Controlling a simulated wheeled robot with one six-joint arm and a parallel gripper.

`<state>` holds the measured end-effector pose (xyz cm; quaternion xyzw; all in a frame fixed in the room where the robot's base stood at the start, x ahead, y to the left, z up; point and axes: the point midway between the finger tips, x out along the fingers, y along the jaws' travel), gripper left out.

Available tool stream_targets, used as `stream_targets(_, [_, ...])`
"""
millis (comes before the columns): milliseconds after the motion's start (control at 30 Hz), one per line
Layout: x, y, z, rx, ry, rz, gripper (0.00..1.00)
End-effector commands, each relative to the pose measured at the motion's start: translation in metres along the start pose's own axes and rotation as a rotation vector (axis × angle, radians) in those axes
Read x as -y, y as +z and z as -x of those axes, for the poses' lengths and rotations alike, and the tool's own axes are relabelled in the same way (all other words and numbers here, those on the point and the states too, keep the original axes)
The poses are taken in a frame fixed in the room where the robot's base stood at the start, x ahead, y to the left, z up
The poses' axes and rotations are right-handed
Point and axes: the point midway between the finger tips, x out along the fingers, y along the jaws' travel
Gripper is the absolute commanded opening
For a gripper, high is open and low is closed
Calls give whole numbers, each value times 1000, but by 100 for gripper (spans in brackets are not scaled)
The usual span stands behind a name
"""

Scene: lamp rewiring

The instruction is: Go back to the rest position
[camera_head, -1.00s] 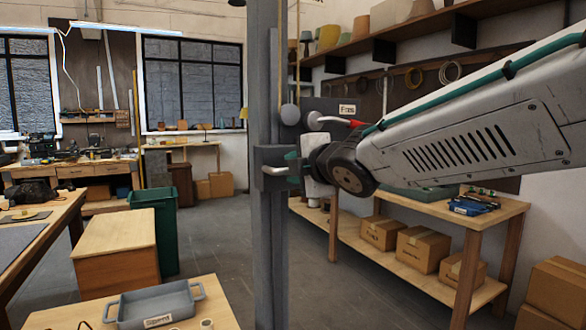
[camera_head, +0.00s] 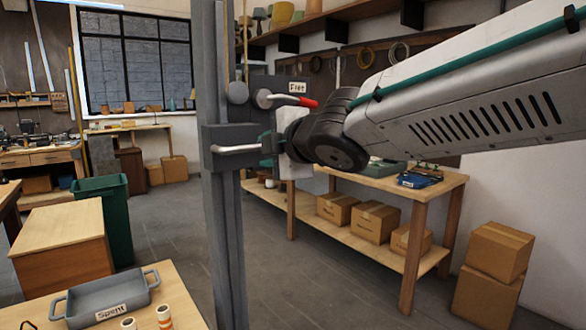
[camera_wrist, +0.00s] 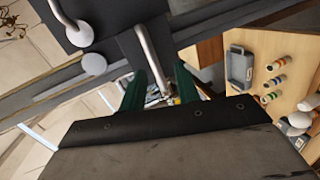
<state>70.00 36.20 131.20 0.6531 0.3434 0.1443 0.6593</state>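My gripper (camera_wrist: 160,80) shows in the wrist view as two dark green fingers set apart. A bent chrome handle (camera_wrist: 148,45) reaches down toward the gap between them, with clear space at both sides. In the head view my gripper (camera_head: 272,143) is beside the same chrome handle (camera_head: 236,149), which sticks out from a block on a grey upright post (camera_head: 222,220). My wrist partly hides the fingertips there, and I cannot tell whether they touch the handle.
A red-tipped lever (camera_head: 307,102) and a round knob (camera_head: 238,92) are close above my gripper. A grey tray (camera_head: 105,300) sits on a table at lower left. Stacked cartons (camera_head: 495,255) stand at right. Open floor (camera_head: 290,290) lies between.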

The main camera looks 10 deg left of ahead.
Motion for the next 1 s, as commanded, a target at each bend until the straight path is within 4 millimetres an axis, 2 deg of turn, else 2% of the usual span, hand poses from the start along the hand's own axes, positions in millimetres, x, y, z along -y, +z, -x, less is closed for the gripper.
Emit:
stream_targets(67, [37,21,4,107,-106,-139,32])
stream_targets(100, [57,36,14,180,-164,-233,32])
stream_targets(167, [85,63,36,305,-236,-378,32])
stream_targets(200, [104,82,54,391,-280,-474,32])
stream_targets(267, [131,106,85,515,-336,-613,32])
stream_targets(300, [148,120,107,597,-370,-704,32])
stream_targets(367, [174,136,142,718,-418,-838,32])
stream_targets(433, [204,150,185,857,-466,-997,32])
stream_targets(567, [257,156,270,1106,-545,-1301,32])
stream_targets(600, [273,153,297,1178,-566,-1397,32])
stream_targets(700, [305,138,352,1318,-595,-1624,32])
stream_targets(800, [320,130,380,1364,-572,-1755,32])
stream_targets(1000, [318,137,397,1378,-466,-1829,32])
